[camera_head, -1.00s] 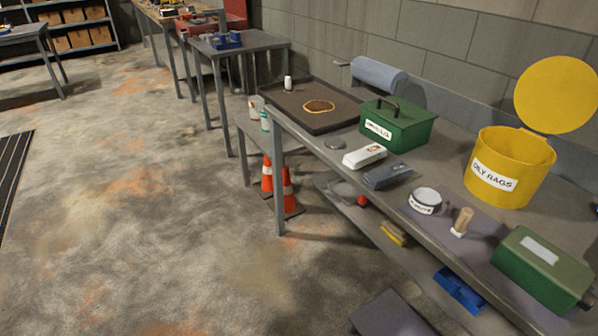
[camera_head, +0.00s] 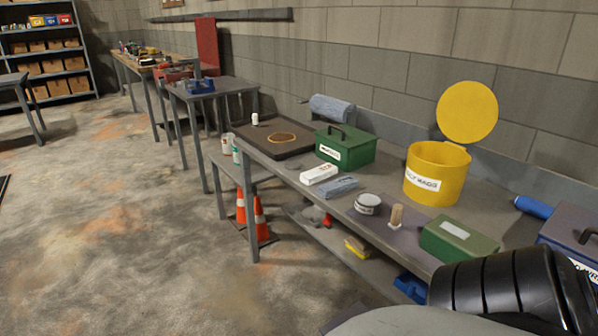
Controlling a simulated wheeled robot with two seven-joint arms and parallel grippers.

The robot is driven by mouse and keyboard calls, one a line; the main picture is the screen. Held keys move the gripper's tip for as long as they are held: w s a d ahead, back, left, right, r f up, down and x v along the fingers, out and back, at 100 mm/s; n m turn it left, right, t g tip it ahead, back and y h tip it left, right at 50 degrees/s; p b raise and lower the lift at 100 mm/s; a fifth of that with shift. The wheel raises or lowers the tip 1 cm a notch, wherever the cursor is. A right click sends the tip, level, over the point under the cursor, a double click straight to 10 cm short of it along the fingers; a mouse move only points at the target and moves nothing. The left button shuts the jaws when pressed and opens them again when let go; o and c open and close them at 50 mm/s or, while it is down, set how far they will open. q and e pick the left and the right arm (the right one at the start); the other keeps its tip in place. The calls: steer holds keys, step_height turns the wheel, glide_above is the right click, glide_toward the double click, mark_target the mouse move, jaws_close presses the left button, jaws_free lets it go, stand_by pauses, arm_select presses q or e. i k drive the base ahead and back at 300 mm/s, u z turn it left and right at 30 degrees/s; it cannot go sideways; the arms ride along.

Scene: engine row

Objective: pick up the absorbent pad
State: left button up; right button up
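A flat grey-blue folded piece (camera_head: 338,187), which looks like the absorbent pad, lies on the workbench (camera_head: 302,188) near its front edge. A white packet (camera_head: 319,174) lies just beyond it to the left, and a round labelled tin (camera_head: 367,203) stands to its right. Neither gripper is in view. A black ribbed part and a grey rounded part, apparently of my own body, cover the lower right corner and hide the bench's near end.
A green box (camera_head: 344,148), a yellow rag bin (camera_head: 435,172) with raised lid and a dark tray (camera_head: 268,137) stand on the bench. A brush (camera_head: 396,216) and a second green box (camera_head: 459,237) are nearer. Orange cones (camera_head: 260,218) stand below. Floor at left is clear.

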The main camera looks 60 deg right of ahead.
mark_target(323, 173)
steer(key=z, duration=0.1)
steer(key=i, duration=2.25)
steer(key=z, duration=1.25)
steer(key=i, duration=1.4)
steer(key=z, duration=1.35)
